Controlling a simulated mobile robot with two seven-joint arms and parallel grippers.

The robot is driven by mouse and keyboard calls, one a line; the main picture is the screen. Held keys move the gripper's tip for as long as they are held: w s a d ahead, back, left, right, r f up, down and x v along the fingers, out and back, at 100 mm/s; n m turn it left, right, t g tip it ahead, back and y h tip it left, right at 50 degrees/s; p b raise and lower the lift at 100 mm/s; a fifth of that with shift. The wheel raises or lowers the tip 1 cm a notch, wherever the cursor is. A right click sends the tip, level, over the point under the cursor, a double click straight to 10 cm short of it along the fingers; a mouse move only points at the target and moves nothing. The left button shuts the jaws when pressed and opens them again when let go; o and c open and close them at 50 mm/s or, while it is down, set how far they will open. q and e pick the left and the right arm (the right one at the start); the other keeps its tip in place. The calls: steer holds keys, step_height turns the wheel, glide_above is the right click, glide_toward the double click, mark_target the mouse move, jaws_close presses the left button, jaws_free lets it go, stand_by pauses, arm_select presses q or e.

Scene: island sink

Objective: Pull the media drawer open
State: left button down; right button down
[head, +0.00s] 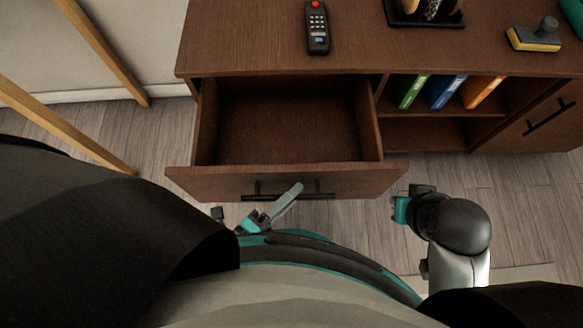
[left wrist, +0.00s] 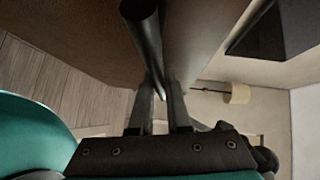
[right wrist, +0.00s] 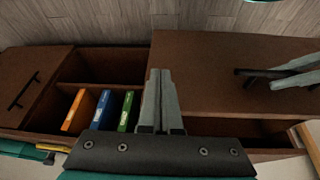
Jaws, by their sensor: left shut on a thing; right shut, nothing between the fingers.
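The media drawer (head: 285,182) is pulled well out of the brown cabinet, and its inside is empty. Its front also shows in the right wrist view (right wrist: 205,75). A black bar handle (head: 255,190) runs across the front. My left gripper (head: 290,194) is at the middle of the handle. In the left wrist view its fingers (left wrist: 160,95) are shut on the dark bar (left wrist: 145,35). My right gripper (head: 398,208) hangs to the right of the drawer front, apart from it. In the right wrist view its fingers (right wrist: 160,100) are shut and empty.
Green, blue and orange binders (head: 447,92) stand in the shelf right of the drawer. A closed cabinet door (head: 540,115) is at the far right.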

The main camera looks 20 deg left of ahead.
arm_select(q)
steer(key=c, duration=0.9)
jaws_free()
steer(key=shift+s+a, duration=0.15)
steer(key=shift+s, duration=0.1)
steer(key=p+v, duration=0.3)
steer(key=v, duration=1.1)
steer(key=shift+s, duration=0.35)
arm_select(e)
step_height(320, 180, down, 6)
steer(key=g, duration=0.1)
steer(key=shift+s+f, duration=0.15)
steer(key=shift+s, duration=0.2)
arm_select(q)
steer(key=shift+a, duration=0.15)
